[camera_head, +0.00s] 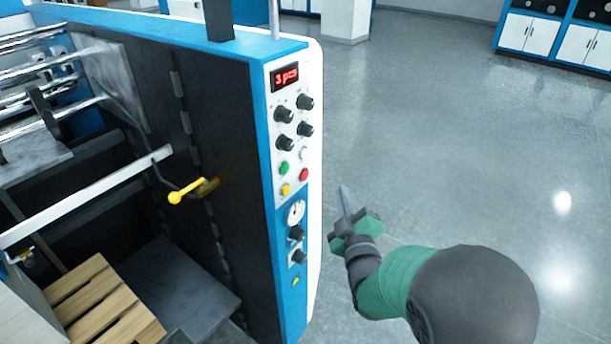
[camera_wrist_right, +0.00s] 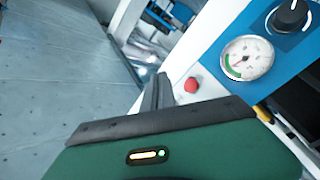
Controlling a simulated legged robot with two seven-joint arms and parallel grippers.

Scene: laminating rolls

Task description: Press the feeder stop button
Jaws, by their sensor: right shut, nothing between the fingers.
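The control panel (camera_head: 290,125) is on the narrow end face of the blue and black machine. It carries a red button (camera_head: 304,174), a green button (camera_head: 284,168), a white button (camera_head: 304,153) and a yellow button (camera_head: 286,190). Their labels are too small to read. My right gripper (camera_head: 344,192) is shut and empty, to the right of the panel and a little lower than the red button. In the right wrist view the red button (camera_wrist_right: 191,86) shows just right of the shut fingers (camera_wrist_right: 154,92), with a gap between them. My left gripper is out of view.
Black knobs (camera_head: 284,115) and a red display (camera_head: 285,78) are above the buttons. A round gauge (camera_head: 296,211) with more knobs is below; the gauge also shows in the wrist view (camera_wrist_right: 247,58). A yellow-handled lever (camera_head: 187,192) is on the machine's dark side. The floor (camera_head: 450,150) at right is clear.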

